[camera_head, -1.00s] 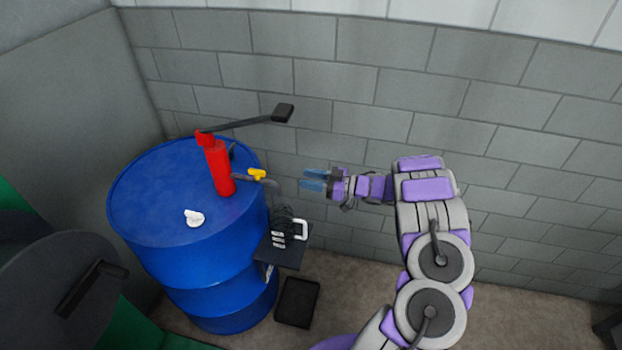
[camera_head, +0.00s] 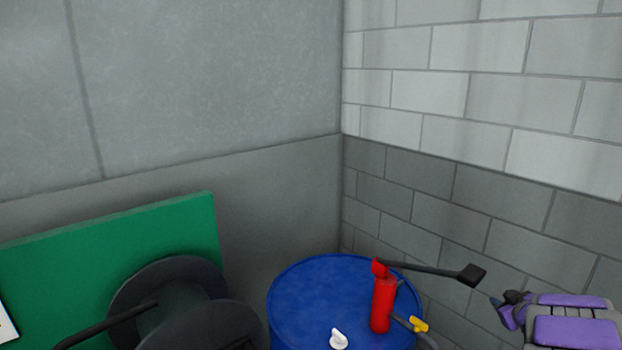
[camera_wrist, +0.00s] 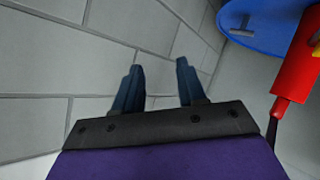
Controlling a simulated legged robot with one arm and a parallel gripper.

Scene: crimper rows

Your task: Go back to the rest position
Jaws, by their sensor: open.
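My gripper (camera_wrist: 157,68) is open and empty in the wrist view, its two dark blue fingers apart in front of a block wall. In the head view my purple arm comes in at the right edge, with the gripper end (camera_head: 502,304) small and partly hidden, right of the blue drum (camera_head: 300,290). A red pump (camera_head: 382,304) with a long dark lever (camera_head: 432,270) stands on the drum. The pump (camera_wrist: 297,66) and drum (camera_wrist: 265,28) also show at the right of the wrist view, apart from the fingers.
A yellow-handled tap (camera_head: 418,324) is on the pump's right side. A white cap (camera_head: 339,339) lies on the drum. A dark reel (camera_head: 170,300) stands before a green panel (camera_head: 150,240) at left. Grey walls (camera_head: 480,180) meet behind the drum.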

